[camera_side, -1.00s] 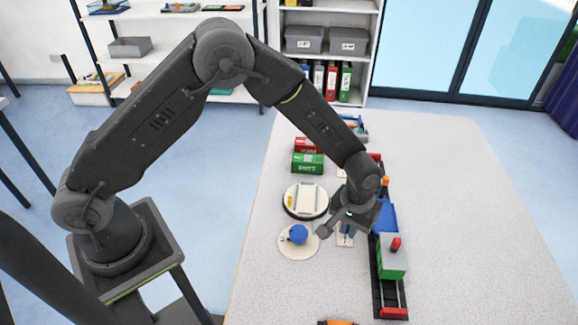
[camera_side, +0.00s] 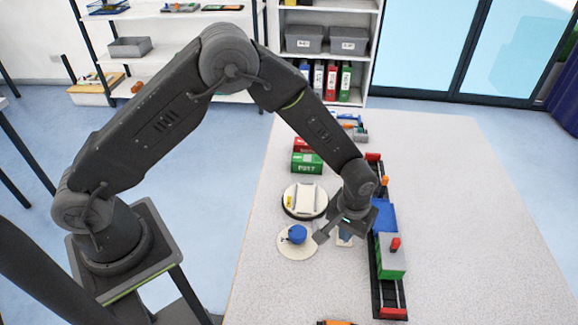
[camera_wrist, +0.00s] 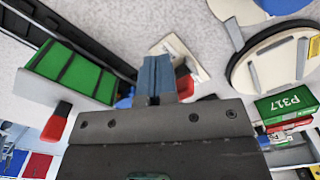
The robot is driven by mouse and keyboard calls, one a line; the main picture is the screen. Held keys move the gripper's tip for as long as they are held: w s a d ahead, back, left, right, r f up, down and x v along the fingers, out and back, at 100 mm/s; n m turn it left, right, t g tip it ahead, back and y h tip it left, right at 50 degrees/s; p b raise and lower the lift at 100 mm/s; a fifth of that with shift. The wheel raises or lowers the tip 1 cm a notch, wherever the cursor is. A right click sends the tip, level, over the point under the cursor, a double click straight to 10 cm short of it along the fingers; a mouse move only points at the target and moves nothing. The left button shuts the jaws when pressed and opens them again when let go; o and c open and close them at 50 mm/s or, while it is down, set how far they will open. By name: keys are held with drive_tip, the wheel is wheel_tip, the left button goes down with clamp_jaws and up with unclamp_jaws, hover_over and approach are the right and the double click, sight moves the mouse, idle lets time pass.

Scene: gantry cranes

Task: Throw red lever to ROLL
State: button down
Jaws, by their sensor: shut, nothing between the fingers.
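A red lever handle (camera_wrist: 185,83) shows in the wrist view just right of my fingers, partly hidden by them and by the gripper body. It is by a small white plate (camera_wrist: 193,62). I cannot tell whether the fingers touch the handle, and the lettering for ROLL cannot be read. My gripper (camera_wrist: 155,72) is shut and empty, with its fingertips beside the plate. In the side view my gripper (camera_side: 344,232) is low over the table at the same white plate, left of the rail, and it hides the lever there.
A dark rail (camera_side: 390,300) carries a green-and-grey block (camera_side: 391,262) with a red knob (camera_side: 395,243), and a blue block (camera_side: 383,215). Left are a round white turntable (camera_side: 290,200), a blue knob (camera_side: 297,234) and a green box (camera_side: 307,163). The table's right side is clear.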

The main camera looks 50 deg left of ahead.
drive_tip(key=shift+s+d, duration=0.1)
drive_tip(key=shift+s, duration=0.1)
drive_tip(key=shift+d+r, duration=0.1)
drive_tip(key=shift+r, duration=0.45)
wheel_tip(320, 180, up, 6)
drive_tip(key=shift+r, duration=0.1)
